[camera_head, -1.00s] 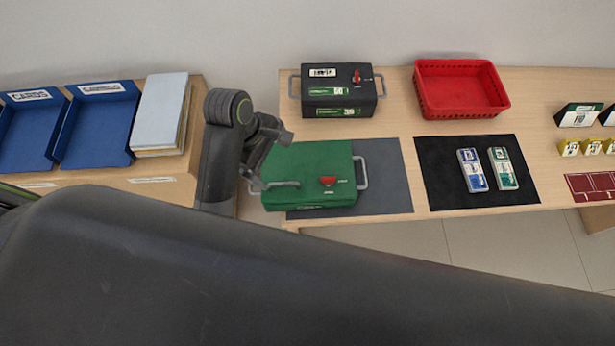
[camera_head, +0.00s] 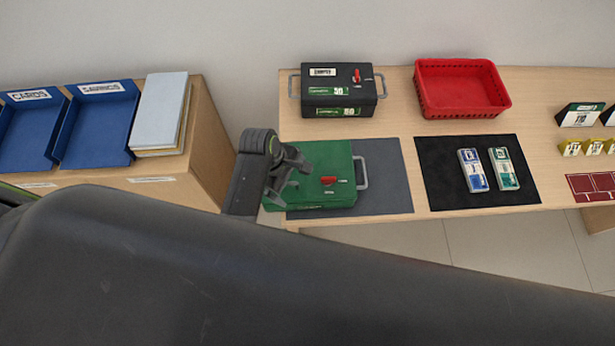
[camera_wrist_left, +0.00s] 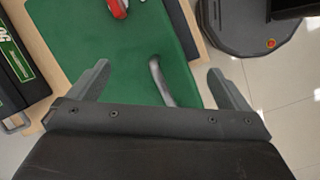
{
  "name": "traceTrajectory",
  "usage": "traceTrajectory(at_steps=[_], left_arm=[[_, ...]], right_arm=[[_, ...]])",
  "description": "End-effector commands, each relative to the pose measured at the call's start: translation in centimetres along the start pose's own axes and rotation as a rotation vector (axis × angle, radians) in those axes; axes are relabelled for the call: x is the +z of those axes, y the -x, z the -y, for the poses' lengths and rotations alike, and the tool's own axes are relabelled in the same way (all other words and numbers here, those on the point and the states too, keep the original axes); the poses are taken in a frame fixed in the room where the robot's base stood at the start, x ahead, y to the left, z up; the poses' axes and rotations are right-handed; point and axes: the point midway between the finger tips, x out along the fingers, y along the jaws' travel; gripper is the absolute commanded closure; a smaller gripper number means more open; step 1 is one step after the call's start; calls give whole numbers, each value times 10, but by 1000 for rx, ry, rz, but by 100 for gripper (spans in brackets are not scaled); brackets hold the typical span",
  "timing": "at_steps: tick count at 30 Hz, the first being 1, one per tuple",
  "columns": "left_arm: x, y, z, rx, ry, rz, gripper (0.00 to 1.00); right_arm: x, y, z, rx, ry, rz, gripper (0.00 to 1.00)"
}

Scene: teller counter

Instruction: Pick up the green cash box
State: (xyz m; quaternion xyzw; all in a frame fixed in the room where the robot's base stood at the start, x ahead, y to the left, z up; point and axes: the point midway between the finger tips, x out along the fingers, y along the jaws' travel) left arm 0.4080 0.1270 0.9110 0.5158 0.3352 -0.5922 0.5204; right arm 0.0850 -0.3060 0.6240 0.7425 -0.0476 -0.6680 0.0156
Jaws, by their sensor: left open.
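The green cash box (camera_head: 330,160) lies at the left front of the counter, partly on the grey mat (camera_head: 392,185). It has a red knob on its lid and a metal handle on its right end. My left gripper (camera_head: 290,182) is over the box's left end and hides the left handle in the head view. In the left wrist view, the green box (camera_wrist_left: 130,45) fills the middle and a metal handle (camera_wrist_left: 160,80) shows between the fingers of my open, empty left gripper (camera_wrist_left: 159,72). Contact cannot be told. My right gripper is not in view.
A black cash box (camera_head: 338,90) stands behind the green one, with a red basket (camera_head: 460,112) to its right. A black mat (camera_head: 450,200) carries two small packs. Blue trays (camera_head: 98,125) and a paper stack (camera_head: 160,112) sit on the left cabinet.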

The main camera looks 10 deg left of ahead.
Motion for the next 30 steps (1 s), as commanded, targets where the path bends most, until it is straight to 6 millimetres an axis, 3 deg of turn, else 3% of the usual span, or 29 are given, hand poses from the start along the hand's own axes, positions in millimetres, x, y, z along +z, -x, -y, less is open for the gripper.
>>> traceTrajectory(at_steps=[12,22,30], left_arm=[[-3,-41,1,-2,0,0,1],[-3,-46,1,0,0,-1,1],[-3,-46,1,-2,1,-1,35]], right_arm=[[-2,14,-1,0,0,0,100],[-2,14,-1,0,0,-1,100],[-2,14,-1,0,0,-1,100]])
